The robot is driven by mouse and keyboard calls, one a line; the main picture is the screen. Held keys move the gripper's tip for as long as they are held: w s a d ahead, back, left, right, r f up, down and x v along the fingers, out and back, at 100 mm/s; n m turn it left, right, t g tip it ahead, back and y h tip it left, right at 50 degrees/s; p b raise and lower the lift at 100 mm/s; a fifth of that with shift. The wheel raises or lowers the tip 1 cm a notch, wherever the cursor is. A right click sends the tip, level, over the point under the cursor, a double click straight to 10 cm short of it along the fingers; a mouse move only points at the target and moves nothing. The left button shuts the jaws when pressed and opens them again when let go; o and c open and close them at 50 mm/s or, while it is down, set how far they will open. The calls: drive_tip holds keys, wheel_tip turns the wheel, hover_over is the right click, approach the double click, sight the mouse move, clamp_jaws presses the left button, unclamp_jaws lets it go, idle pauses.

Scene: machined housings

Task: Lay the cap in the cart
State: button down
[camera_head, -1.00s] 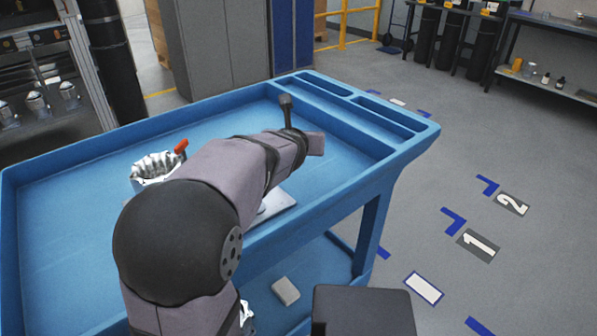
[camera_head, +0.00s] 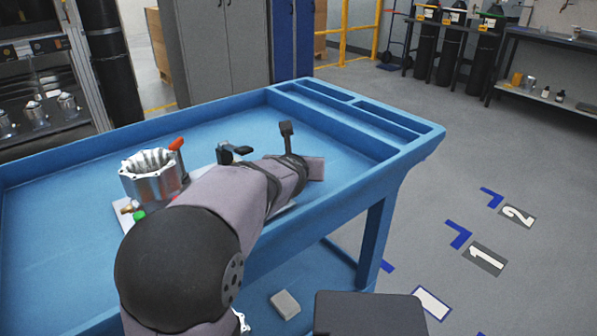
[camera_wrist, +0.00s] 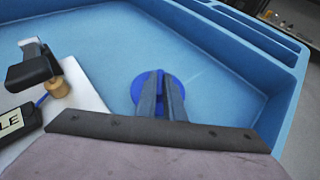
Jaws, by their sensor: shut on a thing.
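The blue round cap (camera_wrist: 138,91) is between my gripper's fingers (camera_wrist: 160,82) in the wrist view, with its edges showing on both sides. My gripper is shut on it, over the bare tray floor of the blue cart (camera_head: 200,108). I cannot tell whether the cap touches that floor. In the head view my arm hides the cap and the fingertips. The cart's tray wall (camera_wrist: 225,45) runs behind and right of my gripper in the wrist view.
A silver machined housing (camera_head: 150,180) stands on a pale plate in the cart, left of my arm. A black-handled clamp (camera_wrist: 32,70) is on the pale plate (camera_wrist: 85,85), left of my gripper. Narrow compartments (camera_head: 385,118) line the cart's right end. Tray floor beyond the cap is clear.

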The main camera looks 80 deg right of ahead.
drive_tip(key=shift+f, duration=0.6)
drive_tip(key=shift+f+b, duration=0.1)
drive_tip(key=shift+b, duration=0.2)
drive_tip(key=c, duration=1.9)
unclamp_jaws()
drive_tip(key=shift+o, duration=0.2)
drive_tip(key=shift+a+r+p, duration=0.3)
drive_tip(key=shift+a+r, duration=0.15)
drive_tip(key=p+v, duration=0.3)
drive_tip(key=v, duration=0.6)
drive_tip(key=shift+r, duration=0.1)
drive_tip(key=shift+p+v, duration=0.5)
drive_tip(key=shift+v, duration=0.4)
drive_tip(key=shift+a, duration=0.15)
